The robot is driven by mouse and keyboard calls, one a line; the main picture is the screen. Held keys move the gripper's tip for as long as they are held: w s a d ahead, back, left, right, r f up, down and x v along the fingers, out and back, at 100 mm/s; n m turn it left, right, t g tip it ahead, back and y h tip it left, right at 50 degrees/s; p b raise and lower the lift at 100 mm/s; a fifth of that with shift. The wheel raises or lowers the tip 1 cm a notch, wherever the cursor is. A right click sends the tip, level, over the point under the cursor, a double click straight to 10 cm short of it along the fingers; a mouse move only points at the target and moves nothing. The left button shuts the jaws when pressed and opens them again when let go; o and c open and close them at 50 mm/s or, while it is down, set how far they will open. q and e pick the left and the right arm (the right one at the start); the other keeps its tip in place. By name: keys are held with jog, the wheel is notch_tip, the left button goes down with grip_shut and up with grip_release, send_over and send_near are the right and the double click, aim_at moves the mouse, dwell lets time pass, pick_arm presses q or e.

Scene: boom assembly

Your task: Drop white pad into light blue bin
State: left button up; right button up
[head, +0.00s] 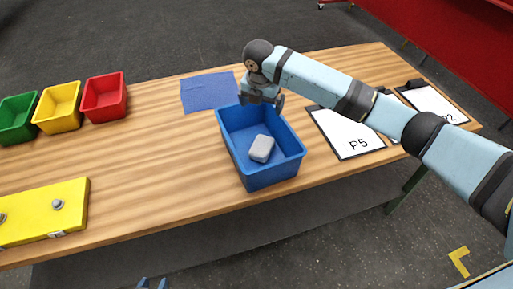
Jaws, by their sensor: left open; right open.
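A blue bin (262,180) stands on the wooden table near its front edge. The white pad (262,148), a small pale block with rounded edges, is inside the bin and looks to lie on its floor. My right gripper (262,103) is open over the back rim of the bin, apart from the pad. Its fingertips are small and partly hard to make out. My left gripper (152,284) only shows its blue tips at the bottom edge of the view, in front of the table and well away from the bin.
Green (17,118), yellow (58,107) and red (105,96) bins stand at the left. A blue cloth (210,92) lies behind the bin. A P5 sheet (345,135) lies right of it. A yellow panel (45,212) with knobs sits at the front left.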

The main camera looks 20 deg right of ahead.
notch_tip(320, 180, up, 6)
jog(key=shift+s+a+b, duration=0.25)
jog(key=shift+s+b, duration=0.05)
jog(key=shift+s, duration=0.1)
